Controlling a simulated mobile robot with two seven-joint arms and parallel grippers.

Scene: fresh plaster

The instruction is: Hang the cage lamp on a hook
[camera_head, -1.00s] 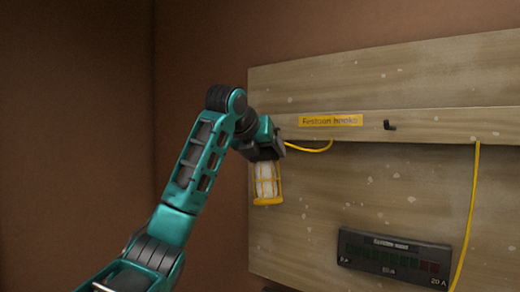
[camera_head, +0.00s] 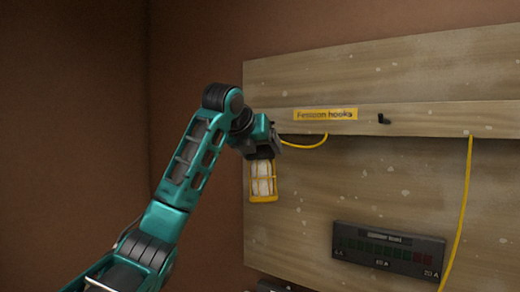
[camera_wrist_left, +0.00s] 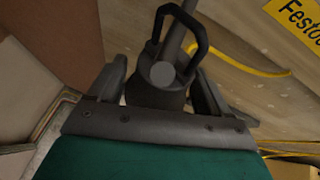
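The cage lamp (camera_head: 263,182) hangs upright below my left gripper (camera_head: 262,150), its yellow cage and pale bulb showing in the head view. In the left wrist view, the lamp's dark cap (camera_wrist_left: 155,92) with an angular dark loop stands between the two fingers of my left gripper (camera_wrist_left: 163,92). The gripper appears shut on the cap. A small dark hook (camera_head: 384,118) sticks out of the wooden rail, to the right of the lamp and a little higher. The hook shows empty. My right gripper is not in view.
The rail (camera_head: 430,120) crosses a wooden board (camera_head: 400,185) and bears a yellow "Festoon hooks" label (camera_head: 326,114). A yellow cable (camera_head: 460,210) hangs from the rail at the right; another stretch (camera_head: 308,144) runs near the gripper. A dark meter panel (camera_head: 388,254) sits lower on the board.

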